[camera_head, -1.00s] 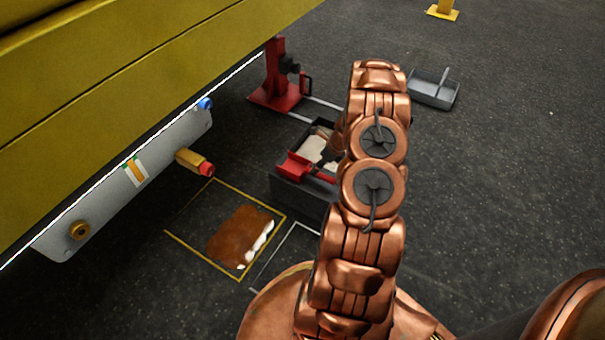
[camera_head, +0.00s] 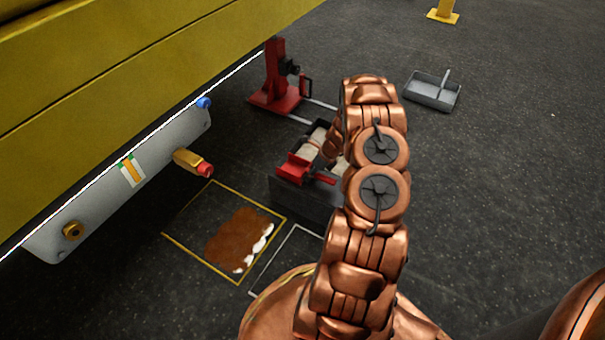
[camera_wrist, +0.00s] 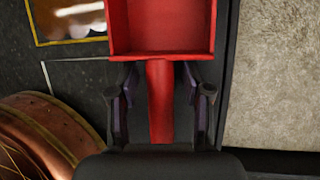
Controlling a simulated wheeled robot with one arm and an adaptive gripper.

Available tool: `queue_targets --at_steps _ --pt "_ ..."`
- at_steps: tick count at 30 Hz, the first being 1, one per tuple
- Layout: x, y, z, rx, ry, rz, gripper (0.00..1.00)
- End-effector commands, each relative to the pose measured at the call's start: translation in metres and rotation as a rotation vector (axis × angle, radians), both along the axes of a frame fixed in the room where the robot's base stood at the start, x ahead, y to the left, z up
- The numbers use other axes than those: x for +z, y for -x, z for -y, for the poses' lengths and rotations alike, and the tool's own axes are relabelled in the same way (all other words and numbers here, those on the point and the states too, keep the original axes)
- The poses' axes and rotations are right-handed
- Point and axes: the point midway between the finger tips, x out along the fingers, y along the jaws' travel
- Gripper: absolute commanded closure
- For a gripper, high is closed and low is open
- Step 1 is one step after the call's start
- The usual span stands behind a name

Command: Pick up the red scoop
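The red scoop (camera_head: 294,168) rests on the near-left part of a dark box, its handle pointing right toward my arm. In the wrist view the red scoop (camera_wrist: 160,28) shows its open pan at the top and its handle running down the middle. My gripper (camera_wrist: 160,95) has its two dark fingers on either side of the handle, with a visible gap on each side. It is open. In the head view my arm hides most of the gripper and the handle's end.
The dark box (camera_head: 300,196) holds pale granular material (camera_wrist: 270,75). A brown and white spill (camera_head: 240,240) lies inside a yellow floor outline. A red stand (camera_head: 277,85) is behind, and a grey tray (camera_head: 432,92) lies at right. A yellow boom (camera_head: 120,80) overhangs the left.

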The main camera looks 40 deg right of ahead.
Motion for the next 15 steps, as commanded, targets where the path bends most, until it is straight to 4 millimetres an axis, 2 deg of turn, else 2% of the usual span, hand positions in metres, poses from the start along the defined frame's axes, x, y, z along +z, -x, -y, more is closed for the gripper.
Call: queue_targets --at_steps 2,12,15 --pt "0.0000 0.0000 -0.0001 0.000 0.000 0.000 0.63" --pt "-0.0001 0.0001 -0.0002 0.000 0.000 0.000 0.98" --pt "0.0000 0.0001 -0.0001 0.000 0.000 0.000 1.00"
